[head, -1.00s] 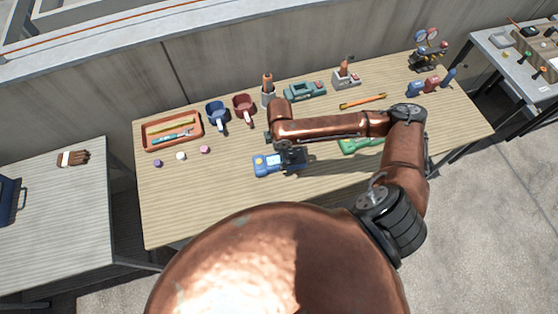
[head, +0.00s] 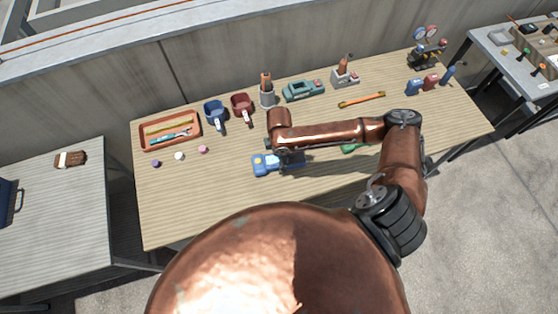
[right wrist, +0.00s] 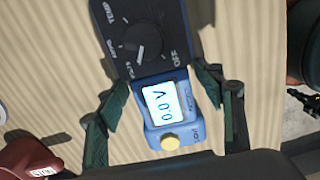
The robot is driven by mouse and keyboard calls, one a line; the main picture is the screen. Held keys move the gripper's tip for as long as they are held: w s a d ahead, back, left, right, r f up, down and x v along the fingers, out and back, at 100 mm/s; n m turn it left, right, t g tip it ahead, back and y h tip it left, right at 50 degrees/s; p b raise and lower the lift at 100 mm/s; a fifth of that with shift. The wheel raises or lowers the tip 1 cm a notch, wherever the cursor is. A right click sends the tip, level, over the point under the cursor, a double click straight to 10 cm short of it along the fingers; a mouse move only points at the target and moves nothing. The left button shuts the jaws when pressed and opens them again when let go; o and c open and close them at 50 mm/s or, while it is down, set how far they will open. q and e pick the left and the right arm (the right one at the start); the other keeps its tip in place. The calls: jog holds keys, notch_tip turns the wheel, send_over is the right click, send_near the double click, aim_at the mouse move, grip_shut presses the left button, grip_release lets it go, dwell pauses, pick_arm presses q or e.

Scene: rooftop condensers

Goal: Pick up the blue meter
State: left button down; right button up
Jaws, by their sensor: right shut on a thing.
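The blue meter (head: 262,165) is at the middle of the wooden table in the head view, partly covered by my right gripper (head: 288,159). I cannot tell whether the meter touches the table. My left gripper is in neither view.
An orange tray (head: 146,146) is at the left. A green thing (head: 350,149) is mostly hidden under my right arm. The table's front left is clear.

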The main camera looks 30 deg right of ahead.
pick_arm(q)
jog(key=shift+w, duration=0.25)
pick_arm(e)
jog(key=c, duration=0.8)
jog(key=shift+r, duration=0.1)
